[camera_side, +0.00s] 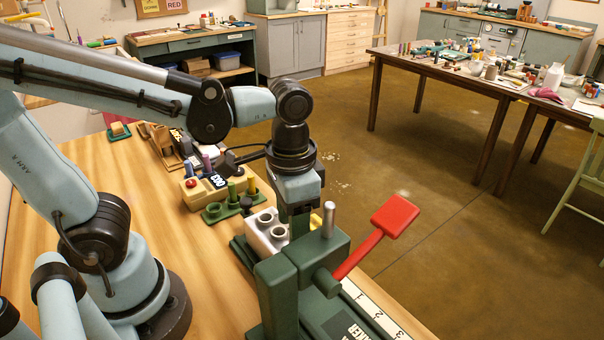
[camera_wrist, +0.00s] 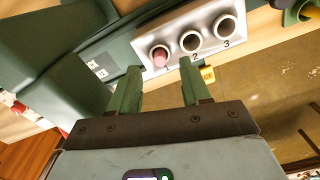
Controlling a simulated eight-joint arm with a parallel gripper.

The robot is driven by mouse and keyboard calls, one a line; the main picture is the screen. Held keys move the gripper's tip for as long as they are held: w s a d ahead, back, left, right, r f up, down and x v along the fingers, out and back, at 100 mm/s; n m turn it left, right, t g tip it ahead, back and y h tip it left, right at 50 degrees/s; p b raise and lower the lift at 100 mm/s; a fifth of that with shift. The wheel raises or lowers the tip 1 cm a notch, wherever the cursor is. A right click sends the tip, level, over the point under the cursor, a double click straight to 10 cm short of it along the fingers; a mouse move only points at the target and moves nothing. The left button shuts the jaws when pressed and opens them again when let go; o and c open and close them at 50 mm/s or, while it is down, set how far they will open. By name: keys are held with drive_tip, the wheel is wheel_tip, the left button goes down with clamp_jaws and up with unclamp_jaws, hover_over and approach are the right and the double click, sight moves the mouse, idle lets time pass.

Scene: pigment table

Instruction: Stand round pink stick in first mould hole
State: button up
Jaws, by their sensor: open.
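The white mould block (camera_wrist: 178,28) shows in the wrist view with a row of three round holes; the numbers 2 and 3 are legible. The round pink stick (camera_wrist: 160,55) is in the hole at the left end of the row, its rounded end showing at the hole's mouth. My gripper (camera_wrist: 159,74) is open, its two green fingers apart just below that hole, with nothing seen between them. In the side view the mould (camera_side: 263,241) stands beside my gripper (camera_side: 299,228); the pink stick is hidden there.
A dark green press (camera_side: 277,290) with a red lever (camera_side: 362,255) stands at the front, beside a numbered ruler strip (camera_side: 366,306). A green rack (camera_side: 226,210) with upright sticks and a yellow box (camera_side: 194,196) with a red button lie behind the mould.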

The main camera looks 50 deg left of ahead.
wheel_tip(320, 180, up, 8)
drive_tip(key=shift+r, duration=0.25)
drive_tip(key=shift+f, duration=0.1)
idle(0.8)
drive_tip(key=w+a+f+n+t, duration=0.3)
drive_tip(key=a+f+t, duration=0.3)
drive_tip(key=a+t, duration=0.1)
drive_tip(key=shift+w+a+f, duration=0.15)
drive_tip(key=shift+w+a, duration=0.1)
